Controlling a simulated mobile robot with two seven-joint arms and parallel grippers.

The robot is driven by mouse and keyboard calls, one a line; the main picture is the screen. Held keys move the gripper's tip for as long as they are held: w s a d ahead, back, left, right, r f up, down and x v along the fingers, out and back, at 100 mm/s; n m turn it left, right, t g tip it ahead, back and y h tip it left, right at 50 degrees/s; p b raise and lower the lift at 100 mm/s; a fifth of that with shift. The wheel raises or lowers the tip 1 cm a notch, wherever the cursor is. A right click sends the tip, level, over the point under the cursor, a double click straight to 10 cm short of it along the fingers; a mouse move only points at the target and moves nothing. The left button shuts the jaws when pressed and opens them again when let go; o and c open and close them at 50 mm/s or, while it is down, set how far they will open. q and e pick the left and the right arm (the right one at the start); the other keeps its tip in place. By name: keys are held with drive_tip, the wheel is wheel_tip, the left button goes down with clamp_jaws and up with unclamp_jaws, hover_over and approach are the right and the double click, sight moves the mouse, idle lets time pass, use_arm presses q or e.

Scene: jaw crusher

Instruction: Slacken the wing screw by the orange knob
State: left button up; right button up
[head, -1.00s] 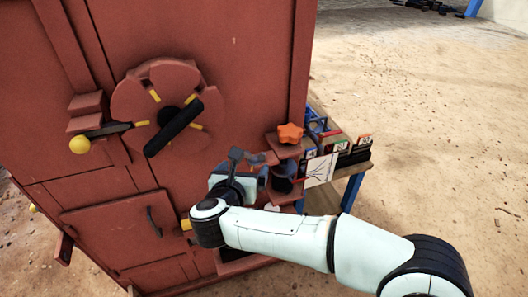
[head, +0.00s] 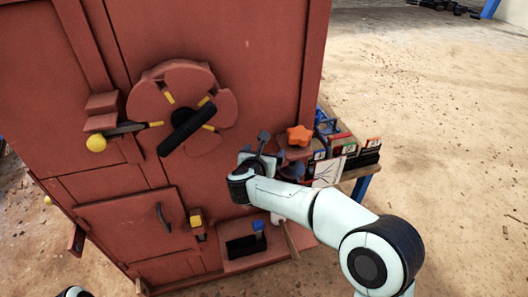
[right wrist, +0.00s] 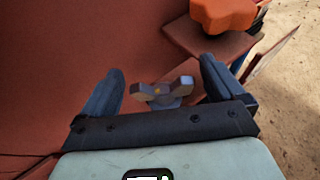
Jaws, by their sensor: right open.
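The orange knob (head: 299,135) is star-shaped and sits on a small red bracket on the right side of the red machine. It also shows at the top of the right wrist view (right wrist: 225,13). My right gripper (right wrist: 161,68) is open, with one finger on each side of the wing screw and visible gaps to both. In the head view my right gripper (head: 259,151) is left of and below the knob, and the wing screw cannot be made out there.
A black-handled wheel (head: 187,128) and a lever with a yellow ball (head: 96,143) are on the machine's front. A side table with boxes (head: 342,143) stands right of the bracket. The red bracket (right wrist: 205,42) is close to the gripper's right finger. Sandy ground is clear at right.

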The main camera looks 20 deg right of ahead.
drive_tip(key=c, duration=1)
drive_tip(key=shift+o, duration=0.2)
